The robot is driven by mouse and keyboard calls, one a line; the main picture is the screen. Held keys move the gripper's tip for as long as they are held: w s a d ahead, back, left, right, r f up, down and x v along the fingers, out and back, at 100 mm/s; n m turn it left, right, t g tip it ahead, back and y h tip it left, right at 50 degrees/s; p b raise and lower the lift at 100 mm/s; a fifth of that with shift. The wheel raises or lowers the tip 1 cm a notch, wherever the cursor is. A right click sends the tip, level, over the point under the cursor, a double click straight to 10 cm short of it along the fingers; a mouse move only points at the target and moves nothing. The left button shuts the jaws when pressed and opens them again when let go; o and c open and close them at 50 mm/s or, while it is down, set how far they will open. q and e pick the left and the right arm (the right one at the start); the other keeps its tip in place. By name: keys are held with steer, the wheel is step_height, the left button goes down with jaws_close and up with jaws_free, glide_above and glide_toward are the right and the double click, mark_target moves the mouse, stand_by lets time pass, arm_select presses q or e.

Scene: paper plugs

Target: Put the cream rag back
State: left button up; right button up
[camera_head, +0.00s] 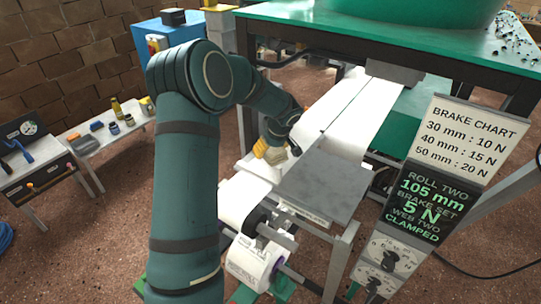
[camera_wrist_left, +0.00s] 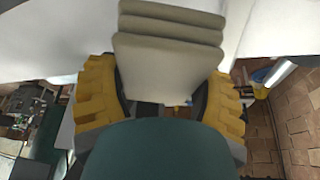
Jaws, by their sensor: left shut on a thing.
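The cream rag (camera_wrist_left: 168,62) is a folded stack of flat layers. In the left wrist view it sits between the two yellow fingers of my left gripper (camera_wrist_left: 161,103), which is shut on it. In the head view my left gripper (camera_head: 263,149) reaches down left of the paper web, with a small part of the rag (camera_head: 277,157) showing beside its yellow fingers. The rag is close to a white surface there; I cannot tell whether it touches. My right gripper is in neither view.
A white paper web (camera_head: 345,105) runs down to a grey plate (camera_head: 323,183), with a paper roll (camera_head: 250,262) below. A brake chart sign (camera_head: 473,132) stands at right. A side bench (camera_head: 103,137) with small items and a blue cabinet (camera_head: 155,38) are at left.

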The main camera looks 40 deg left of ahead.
arm_select(q)
steer(key=shift+f, duration=1.8)
steer(key=shift+f+b, duration=0.15)
steer(key=shift+b, duration=0.25)
steer(key=o, duration=1.2)
steer(key=shift+r+p, duration=0.3)
steer(key=shift+p, duration=0.15)
steer(key=v, duration=1.1)
steer(key=shift+s+d+r, duration=0.15)
steer(key=shift+d+r, duration=0.1)
steer(key=shift+r, duration=0.1)
